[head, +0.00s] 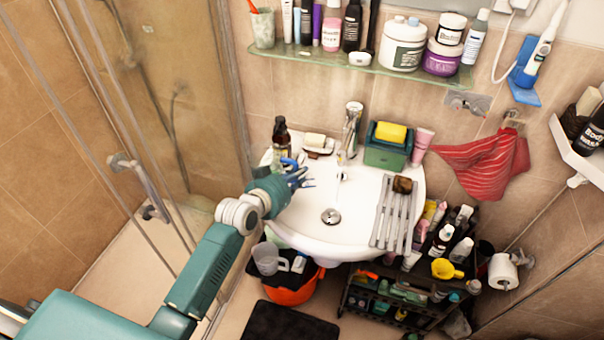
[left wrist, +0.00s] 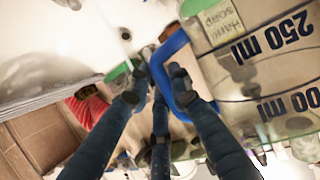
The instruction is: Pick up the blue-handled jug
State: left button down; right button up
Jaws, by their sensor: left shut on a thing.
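The clear measuring jug (left wrist: 255,70) fills the right side of the left wrist view, with dark "250 ml" marks on its wall. Its blue handle (left wrist: 158,66) lies between the fingertips of my left gripper (left wrist: 157,80), which is shut on it. In the head view the left gripper (head: 302,176) is over the left part of the sink. A bit of the blue handle (head: 289,162) shows beside the fingers there; most of the jug is hidden or too clear to make out. My right gripper is not in view.
A brown soap bottle (head: 280,139) stands close behind the gripper, with a soap dish (head: 319,146) and the tap (head: 350,130) to its right. A glass shelf (head: 345,60) with toiletries is above. A crowded black cart (head: 385,325) stands at lower right.

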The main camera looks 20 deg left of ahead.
pick_arm(q)
jog(key=s+a+b, duration=0.2)
jog(key=s+a, duration=0.1)
jog(key=s, duration=1.1)
jog(key=shift+s+a+r, duration=0.15)
jog(key=shift+s+r, duration=0.1)
jog(key=shift+s, duration=0.1)
